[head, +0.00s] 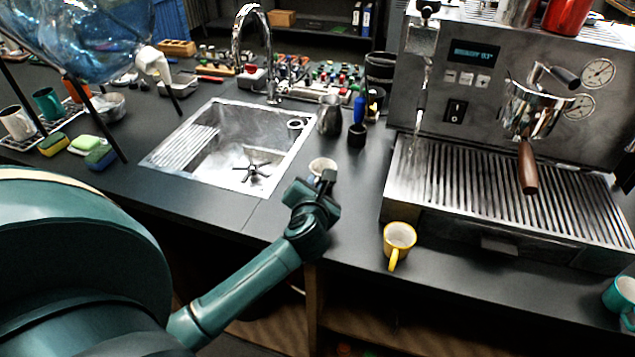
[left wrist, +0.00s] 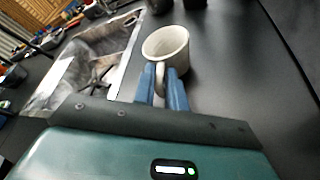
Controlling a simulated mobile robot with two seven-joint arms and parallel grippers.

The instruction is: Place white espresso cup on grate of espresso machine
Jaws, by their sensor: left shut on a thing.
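The white espresso cup (head: 322,166) is at the right front corner of the sink, largely hidden behind my left gripper (head: 325,180) in the head view. In the left wrist view the cup (left wrist: 168,47) is upright, and the blue fingers of the left gripper (left wrist: 165,85) are shut on its handle. I cannot tell whether the cup touches the counter. The espresso machine (head: 470,95) stands at the right, with its slatted grate (head: 470,190) bare under the portafilter. My right gripper is not clearly in view.
A yellow mug (head: 398,238) stands on the counter in front of the machine. A teal mug (head: 622,292) is at the right edge. A steel pitcher (head: 329,115) and a small black cup (head: 357,135) stand behind the white cup. The portafilter handle (head: 527,168) hangs over the grate.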

